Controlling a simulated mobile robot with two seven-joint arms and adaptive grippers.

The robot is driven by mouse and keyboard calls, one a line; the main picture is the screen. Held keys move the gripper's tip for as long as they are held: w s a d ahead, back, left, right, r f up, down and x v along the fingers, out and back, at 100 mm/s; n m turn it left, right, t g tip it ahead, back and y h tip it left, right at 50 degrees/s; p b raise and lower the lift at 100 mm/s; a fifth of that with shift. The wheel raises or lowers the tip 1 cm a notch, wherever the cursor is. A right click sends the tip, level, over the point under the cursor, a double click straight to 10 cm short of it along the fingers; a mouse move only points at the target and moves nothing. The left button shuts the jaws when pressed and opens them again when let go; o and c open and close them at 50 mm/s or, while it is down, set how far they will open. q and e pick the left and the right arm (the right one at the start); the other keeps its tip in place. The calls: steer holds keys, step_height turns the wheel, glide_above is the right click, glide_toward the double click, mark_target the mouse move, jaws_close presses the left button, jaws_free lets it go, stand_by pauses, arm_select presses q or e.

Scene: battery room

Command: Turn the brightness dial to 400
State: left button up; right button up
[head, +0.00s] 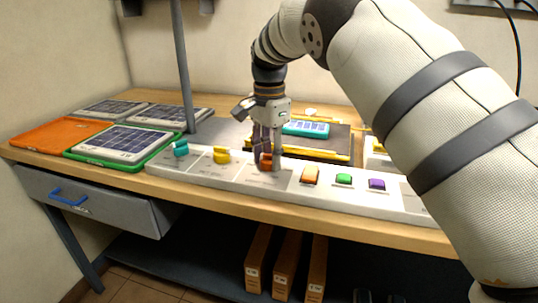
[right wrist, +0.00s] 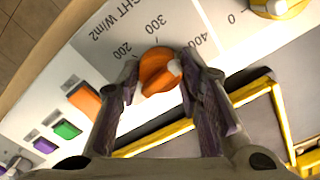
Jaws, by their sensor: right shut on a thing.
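The brightness dial is an orange knob (head: 265,161) on the long white control panel (head: 240,180). In the right wrist view the knob (right wrist: 155,78) sits below printed marks 200, 300 and 400. Its white pointer tip is on the right side of the knob, toward the 400 side; a finger partly covers that area, so I cannot tell exact alignment. My right gripper (head: 268,155) reaches down from above, with its fingers on both sides of the knob and shut on it; it also shows in the right wrist view (right wrist: 159,76). My left gripper is not in view.
A teal knob (head: 180,149) and a yellow knob (head: 221,156) are left of the dial. Orange (head: 310,175), green (head: 343,179) and purple (head: 376,184) buttons are right of it. A yellow-edged dark tray with a teal device (head: 306,128) lies behind. A grey post (head: 183,70) stands left.

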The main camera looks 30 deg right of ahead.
mark_target(269, 154)
steer(key=shift+m, duration=1)
steer(key=o, duration=1.2)
steer(key=shift+r, duration=6)
